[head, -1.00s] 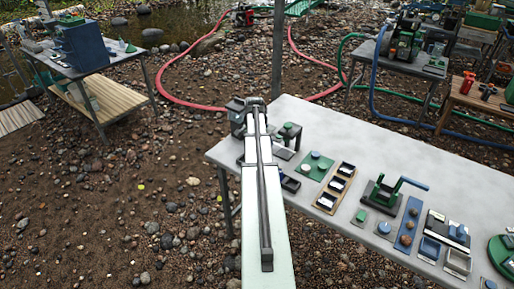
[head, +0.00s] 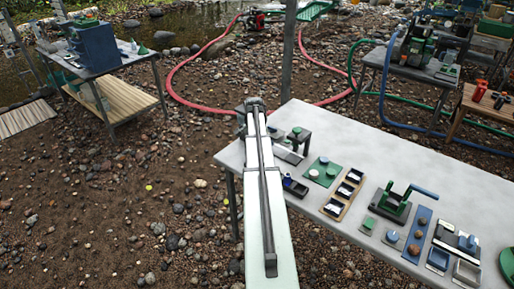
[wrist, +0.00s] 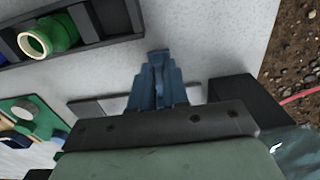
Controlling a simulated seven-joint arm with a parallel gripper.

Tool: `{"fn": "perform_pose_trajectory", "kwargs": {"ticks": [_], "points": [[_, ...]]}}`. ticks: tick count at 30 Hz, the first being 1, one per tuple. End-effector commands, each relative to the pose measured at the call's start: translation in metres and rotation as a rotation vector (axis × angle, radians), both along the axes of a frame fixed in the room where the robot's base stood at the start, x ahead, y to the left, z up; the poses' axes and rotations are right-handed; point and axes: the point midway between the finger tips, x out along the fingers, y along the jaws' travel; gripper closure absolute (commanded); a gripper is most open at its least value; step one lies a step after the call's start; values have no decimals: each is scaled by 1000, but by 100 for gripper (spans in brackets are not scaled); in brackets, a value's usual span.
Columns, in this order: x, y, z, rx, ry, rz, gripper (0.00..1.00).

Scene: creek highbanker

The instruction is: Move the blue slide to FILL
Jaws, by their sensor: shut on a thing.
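In the wrist view, my gripper (wrist: 158,72) reaches over the pale table, its blue-grey fingers close together. It is shut on what I take to be the blue slide. The slide is mostly hidden, and I cannot clearly tell its edges from the fingers. A flat grey strip (wrist: 95,108) shows just left of the fingers, and a dark block (wrist: 245,94) stands to their right. No FILL mark is readable. In the head view, my arm hides the gripper and whatever it holds, at the table's far left end.
A dark tray (wrist: 98,22) holding a green ringed piece (wrist: 52,36) lies left of my gripper. A green board (head: 323,181) with blue and white knobs is close by. Several other fixtures stand along the pale table (head: 400,150). A dark device (head: 299,135) stands near the far left corner.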

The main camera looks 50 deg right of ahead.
Motion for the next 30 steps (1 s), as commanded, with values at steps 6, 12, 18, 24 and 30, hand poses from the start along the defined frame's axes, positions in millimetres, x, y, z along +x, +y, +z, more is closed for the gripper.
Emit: {"fn": "perform_pose_trajectory", "kwargs": {"ticks": [6, 12, 18, 24, 30], "points": [[12, -1, 0, 0, -1, 0, 100], [22, -1, 0, -1, 0, 1, 100], [26, 0, 0, -1, 0, 0, 100], [26, 0, 0, -1, 0, 0, 83], [26, 0, 0, 0, 0, 0, 64]]}}
